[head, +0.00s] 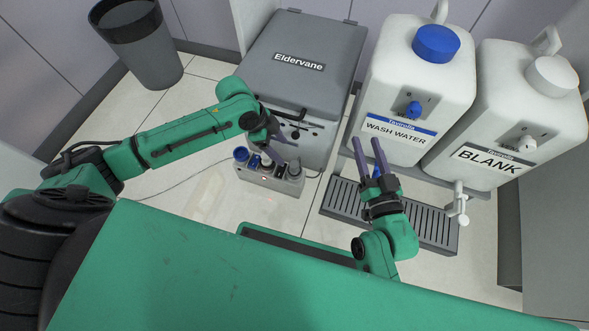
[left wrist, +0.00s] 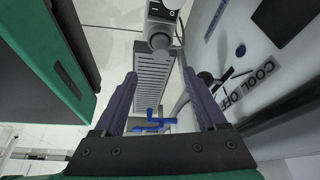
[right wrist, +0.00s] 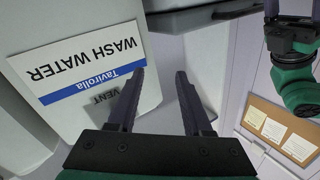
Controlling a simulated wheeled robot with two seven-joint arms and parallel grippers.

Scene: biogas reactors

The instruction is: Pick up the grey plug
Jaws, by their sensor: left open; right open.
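A small grey box with several round sockets and caps (head: 263,181) stands on the floor in front of the Eldervane unit. A grey round piece (left wrist: 160,42), which looks like the grey plug, shows in the left wrist view beside this box, ahead of my fingertips. In the head view I cannot clearly tell it from the other round tops. My left gripper (head: 277,146) is open above the box, and its fingers (left wrist: 160,74) hold nothing. My right gripper (head: 367,142) is open and empty in front of the WASH WATER container; its fingers show in the right wrist view (right wrist: 161,73).
The Eldervane unit (head: 306,60) stands behind the box. The WASH WATER container (head: 398,82) and BLANK container (head: 500,105) stand at right, above a slotted drip tray (head: 425,228). A bin (head: 146,50) stands at back left. Floor left of the box is clear except a thin cable.

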